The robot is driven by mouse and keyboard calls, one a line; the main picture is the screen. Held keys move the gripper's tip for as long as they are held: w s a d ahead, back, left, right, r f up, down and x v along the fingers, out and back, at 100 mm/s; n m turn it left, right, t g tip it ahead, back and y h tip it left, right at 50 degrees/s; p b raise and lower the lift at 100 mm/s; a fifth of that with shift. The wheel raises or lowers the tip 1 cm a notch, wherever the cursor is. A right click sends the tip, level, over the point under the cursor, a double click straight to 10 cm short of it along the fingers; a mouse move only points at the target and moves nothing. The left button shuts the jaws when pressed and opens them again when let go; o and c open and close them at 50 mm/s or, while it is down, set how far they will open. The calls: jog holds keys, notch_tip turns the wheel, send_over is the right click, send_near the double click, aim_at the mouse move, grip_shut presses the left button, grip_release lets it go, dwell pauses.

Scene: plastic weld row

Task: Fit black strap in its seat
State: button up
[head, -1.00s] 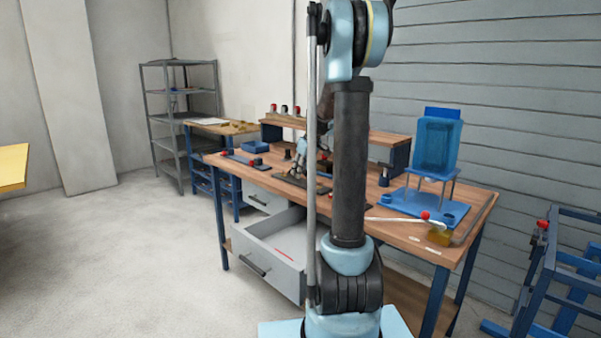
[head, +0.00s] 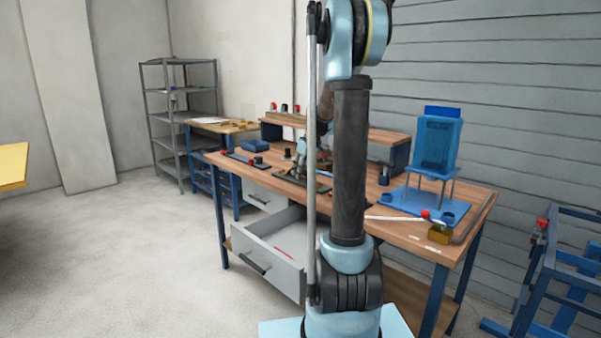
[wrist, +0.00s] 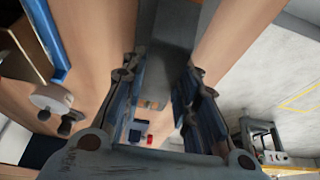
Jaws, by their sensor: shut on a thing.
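My gripper (head: 306,152) is low over the workbench, partly hidden behind my own arm in the head view. A dark fixture plate (head: 297,180) lies on the bench beneath it. In the wrist view the two fingers of my gripper (wrist: 160,78) stand on either side of a dark grey strip (wrist: 166,28), which I take to be the black strap. The gripper is shut on it. The strip runs out past the fingertips to the picture's top edge. I cannot make out the seat or whether the strap touches it.
The wooden workbench (head: 405,236) carries a blue stand with a bin (head: 438,140), a red-knobbed lever (head: 426,214) and a brass-coloured block (head: 440,235) on the right. A blue tray (head: 255,146) is at the left. The drawer (head: 270,262) stands open in front.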

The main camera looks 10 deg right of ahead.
dwell(0.3)
jog(key=o, duration=1.1)
jog(key=shift+o, duration=0.2)
jog(key=o, duration=0.4)
jog(key=shift+r, duration=3.45)
jog(key=shift+s+d, duration=0.1)
